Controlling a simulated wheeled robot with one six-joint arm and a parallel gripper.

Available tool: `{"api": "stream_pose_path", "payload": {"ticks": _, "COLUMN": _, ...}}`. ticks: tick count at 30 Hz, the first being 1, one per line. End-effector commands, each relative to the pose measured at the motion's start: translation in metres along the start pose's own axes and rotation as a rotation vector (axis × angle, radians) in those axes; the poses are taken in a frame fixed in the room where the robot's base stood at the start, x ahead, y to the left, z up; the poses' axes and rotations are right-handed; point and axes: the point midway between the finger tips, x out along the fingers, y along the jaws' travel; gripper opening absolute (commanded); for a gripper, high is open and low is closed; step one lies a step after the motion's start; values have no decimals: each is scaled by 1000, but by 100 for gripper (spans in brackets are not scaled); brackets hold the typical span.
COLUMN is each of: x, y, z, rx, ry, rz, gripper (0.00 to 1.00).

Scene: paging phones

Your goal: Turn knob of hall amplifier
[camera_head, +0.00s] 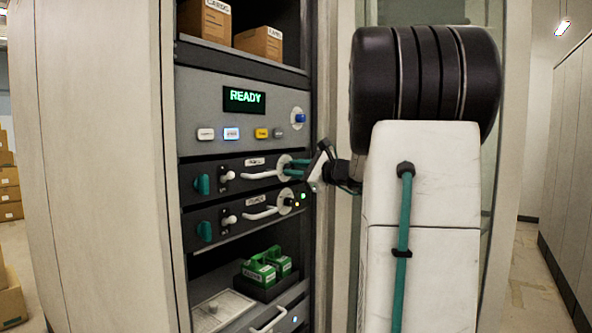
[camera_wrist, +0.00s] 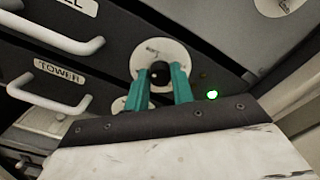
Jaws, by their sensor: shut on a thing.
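The hall amplifier (camera_head: 229,166) is the upper of two dark rack units, with a white handle and a teal knob at its left end. In the wrist view its black knob (camera_wrist: 160,72) sits on a white round dial (camera_wrist: 165,52). My gripper (camera_head: 293,168) reaches in from the right at that dial. In the wrist view the teal fingers of my gripper (camera_wrist: 162,79) stand on either side of the black knob, closed on it. The fingers hide the knob's sides, and its pointer cannot be made out.
The tower amplifier (camera_head: 230,222) is just below, with its own handle (camera_wrist: 48,86) and dial (camera_head: 286,201). A green light (camera_wrist: 212,94) glows to the right of my fingers. A panel reading READY (camera_head: 244,99) is above. Green units (camera_head: 262,271) sit on a lower shelf.

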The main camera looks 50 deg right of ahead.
Motion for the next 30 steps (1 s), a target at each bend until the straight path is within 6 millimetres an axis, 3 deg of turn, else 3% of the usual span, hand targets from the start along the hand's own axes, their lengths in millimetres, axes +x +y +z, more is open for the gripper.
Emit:
{"api": "stream_pose_path", "payload": {"ticks": 18, "x": 0, "y": 2, "z": -1, "rx": -570, "ry": 0, "rz": 0, "gripper": 1}}
{"api": "stream_pose_path", "payload": {"ticks": 30, "x": 0, "y": 2, "z": -1, "rx": -806, "ry": 0, "rz": 0, "gripper": 1}}
